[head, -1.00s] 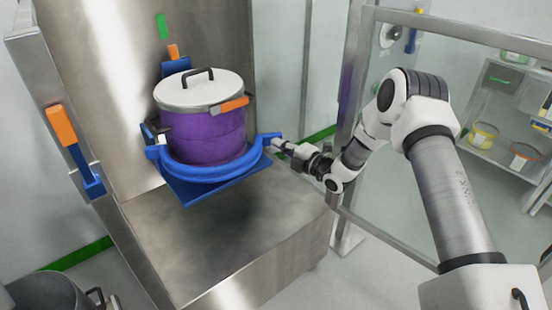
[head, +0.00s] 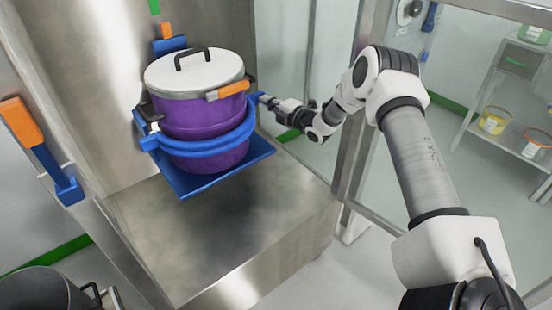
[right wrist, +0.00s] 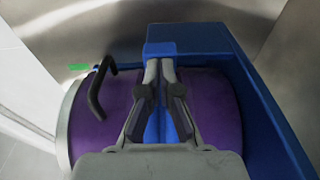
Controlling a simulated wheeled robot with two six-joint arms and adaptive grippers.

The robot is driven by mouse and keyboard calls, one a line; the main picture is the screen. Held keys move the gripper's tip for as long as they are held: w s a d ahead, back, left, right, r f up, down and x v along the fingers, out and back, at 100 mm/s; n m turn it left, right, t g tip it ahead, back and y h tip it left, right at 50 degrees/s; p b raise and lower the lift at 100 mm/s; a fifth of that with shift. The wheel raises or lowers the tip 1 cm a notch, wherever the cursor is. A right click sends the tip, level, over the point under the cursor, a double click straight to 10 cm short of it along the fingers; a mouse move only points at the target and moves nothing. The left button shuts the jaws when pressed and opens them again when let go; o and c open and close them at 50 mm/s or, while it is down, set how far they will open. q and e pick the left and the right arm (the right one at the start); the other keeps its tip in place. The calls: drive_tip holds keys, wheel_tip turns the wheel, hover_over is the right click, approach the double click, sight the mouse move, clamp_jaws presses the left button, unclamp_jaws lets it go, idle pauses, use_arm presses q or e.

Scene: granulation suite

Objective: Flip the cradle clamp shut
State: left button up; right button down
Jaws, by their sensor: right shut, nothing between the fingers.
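The blue cradle clamp (head: 207,147) is a curved bar running across the front of a purple drum (head: 190,116) at mid-height. The drum has a white lid and stands in a blue cradle (head: 212,183). I cannot tell whether the clamp is fully seated. My right gripper (head: 266,100) is at the clamp's right end, its fingers together and holding nothing. In the right wrist view, the fingertips (right wrist: 160,64) are at the clamp's blue end block (right wrist: 160,48), with the drum (right wrist: 100,112) behind; contact is unclear. My left gripper is out of view.
The cradle is on a steel machine with a bare ledge (head: 245,225) below it. An orange-and-blue handle (head: 45,150) is at the left. A steel-framed glass panel (head: 480,160) stands behind my right arm. A dark pot (head: 40,292) is at lower left.

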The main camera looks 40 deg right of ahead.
drive_tip(key=shift+w+r, duration=0.25)
drive_tip(key=shift+r, duration=0.3)
wheel_tip(320, 180, up, 9)
drive_tip(key=shift+s, duration=0.15)
